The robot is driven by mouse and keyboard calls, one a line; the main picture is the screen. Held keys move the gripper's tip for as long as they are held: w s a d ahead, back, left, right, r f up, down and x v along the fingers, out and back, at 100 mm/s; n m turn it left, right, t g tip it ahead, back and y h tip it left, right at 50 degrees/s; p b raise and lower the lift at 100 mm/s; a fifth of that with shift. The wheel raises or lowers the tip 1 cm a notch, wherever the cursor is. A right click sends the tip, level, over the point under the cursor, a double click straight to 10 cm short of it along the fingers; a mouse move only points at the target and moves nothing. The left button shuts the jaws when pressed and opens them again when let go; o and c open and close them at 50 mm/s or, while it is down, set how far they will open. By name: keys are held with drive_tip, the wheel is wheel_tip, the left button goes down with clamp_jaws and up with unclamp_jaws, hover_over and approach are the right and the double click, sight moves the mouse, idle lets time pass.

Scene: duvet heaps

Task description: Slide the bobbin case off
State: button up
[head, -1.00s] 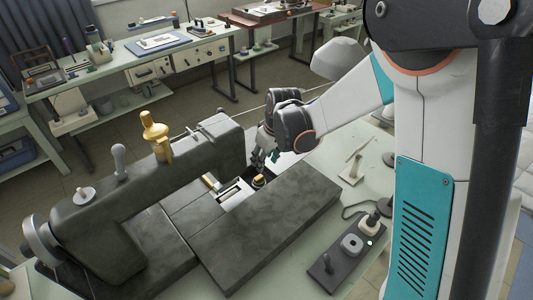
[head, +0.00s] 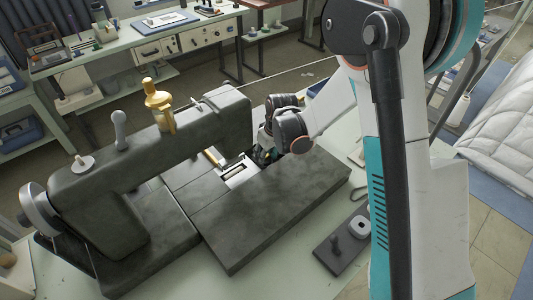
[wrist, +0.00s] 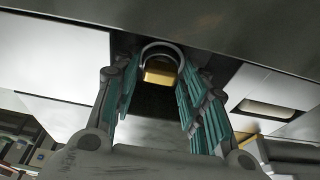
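The sewing machine (head: 140,150) stands on the pale table at the left, dark grey with a long flat bed extension (head: 275,205). The bobbin case (wrist: 161,70), brass-coloured with a silvery round rim, shows in the wrist view in a dark recess under the machine. My gripper (wrist: 160,92) is open, its two teal-padded fingers on either side of the bobbin case. Their tips are close to its rim; I cannot tell whether they touch it. In the head view my gripper (head: 264,154) is low beside the machine's head end, its fingertips mostly hidden. The bobbin case is hidden there.
A dark tray (head: 345,240) with small parts lies on the table right of the bed extension, partly behind my arm. The machine's arm (head: 190,130) overhangs the bed. Workbenches (head: 150,50) stand at the back, and a white quilted duvet (head: 505,130) lies at the right.

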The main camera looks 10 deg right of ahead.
drive_tip(key=c, duration=0.8)
drive_tip(key=shift+r, duration=0.1)
drive_tip(key=shift+r+p, duration=1)
drive_tip(key=shift+r, duration=0.8)
